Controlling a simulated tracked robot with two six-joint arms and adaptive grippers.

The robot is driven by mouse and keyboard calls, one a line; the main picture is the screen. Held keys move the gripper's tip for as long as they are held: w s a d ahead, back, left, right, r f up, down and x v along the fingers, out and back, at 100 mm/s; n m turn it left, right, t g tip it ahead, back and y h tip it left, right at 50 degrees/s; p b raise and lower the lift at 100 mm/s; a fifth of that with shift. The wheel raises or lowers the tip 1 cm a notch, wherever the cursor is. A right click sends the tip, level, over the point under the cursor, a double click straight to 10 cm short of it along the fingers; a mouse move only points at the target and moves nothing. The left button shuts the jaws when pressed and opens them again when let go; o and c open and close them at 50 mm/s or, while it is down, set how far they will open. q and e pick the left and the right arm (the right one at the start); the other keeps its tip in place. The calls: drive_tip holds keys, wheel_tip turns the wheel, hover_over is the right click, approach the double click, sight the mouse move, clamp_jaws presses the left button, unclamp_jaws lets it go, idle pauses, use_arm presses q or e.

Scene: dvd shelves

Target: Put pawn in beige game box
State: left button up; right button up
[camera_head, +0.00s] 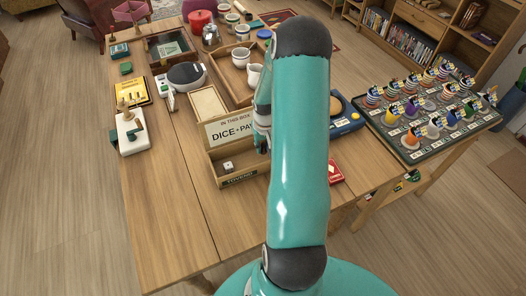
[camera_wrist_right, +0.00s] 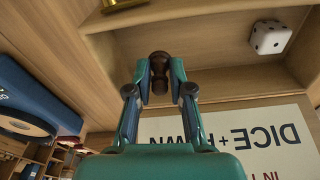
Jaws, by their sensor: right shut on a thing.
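The dark brown pawn (camera_wrist_right: 158,72) is held between the fingertips of my right gripper (camera_wrist_right: 159,84) in the right wrist view. The beige game box (camera_head: 214,162) stands open on the table in the head view, its lid (camera_head: 230,130) lettered "IN THIS BOX DICE + PAWN". A white die (camera_head: 228,166) lies inside; it also shows in the wrist view (camera_wrist_right: 270,37). My right gripper is at the box's right side, partly hidden by my teal arm. The pawn appears over the box's interior; its height above the floor is unclear. My left gripper is out of view.
A wooden tray (camera_head: 222,70) with white cups is behind the box. A blue device (camera_head: 345,122) and a red card box (camera_head: 335,173) are to the right. A board of colourful cones (camera_head: 430,115) stands farther right. The table's front left is clear.

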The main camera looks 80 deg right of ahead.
sight(264, 148)
wheel_tip(264, 148, down, 3)
drive_tip(key=shift+f, duration=0.1)
drive_tip(key=o, duration=0.8)
drive_tip(key=r, duration=0.8)
drive_tip(key=a+r, duration=0.1)
drive_tip(key=r, duration=0.3)
drive_tip(key=shift+s+a, duration=0.1)
drive_tip(key=shift+s, duration=0.25)
